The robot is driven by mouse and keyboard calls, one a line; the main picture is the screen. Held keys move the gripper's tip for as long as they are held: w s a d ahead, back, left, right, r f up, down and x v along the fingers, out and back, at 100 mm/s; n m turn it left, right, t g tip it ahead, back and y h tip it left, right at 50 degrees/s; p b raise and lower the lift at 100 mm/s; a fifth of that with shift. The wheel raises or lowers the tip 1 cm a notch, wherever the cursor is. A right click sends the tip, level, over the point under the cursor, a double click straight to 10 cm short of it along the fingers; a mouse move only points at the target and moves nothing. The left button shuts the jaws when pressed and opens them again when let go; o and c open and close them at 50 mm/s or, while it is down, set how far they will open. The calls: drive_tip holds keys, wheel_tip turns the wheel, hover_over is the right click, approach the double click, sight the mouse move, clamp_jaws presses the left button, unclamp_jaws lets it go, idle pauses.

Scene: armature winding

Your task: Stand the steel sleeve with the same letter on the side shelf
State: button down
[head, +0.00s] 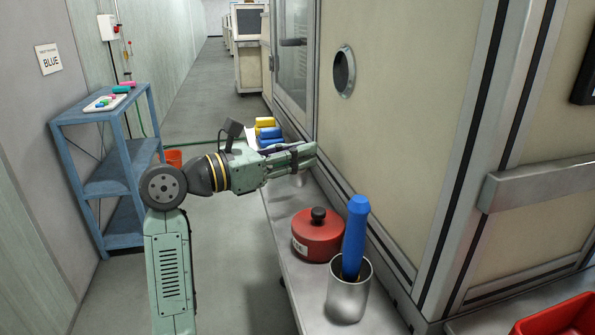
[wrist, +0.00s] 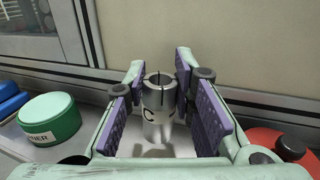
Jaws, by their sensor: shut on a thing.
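The steel sleeve (wrist: 158,108) stands upright between the purple pads of my gripper (wrist: 165,110) in the wrist view. It is a shiny open-topped cylinder with slots at the rim and a dark letter, partly seen, that looks like a C. My gripper is shut on it. In the head view my gripper (head: 305,158) is over the grey bench beside the machine, and hides most of the sleeve. I cannot tell if the sleeve's foot touches the bench. A blue shelf unit (head: 113,185) stands at the left against the wall.
A wall sign (head: 48,59) reads BLUE.

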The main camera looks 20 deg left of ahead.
sight(291, 176)
drive_tip(key=shift+f+p, duration=0.4)
drive_tip(key=shift+f, duration=1.75)
drive_tip(key=shift+f, duration=0.1)
drive_tip(key=c, duration=1.3)
unclamp_jaws()
drive_tip(key=shift+c, duration=0.2)
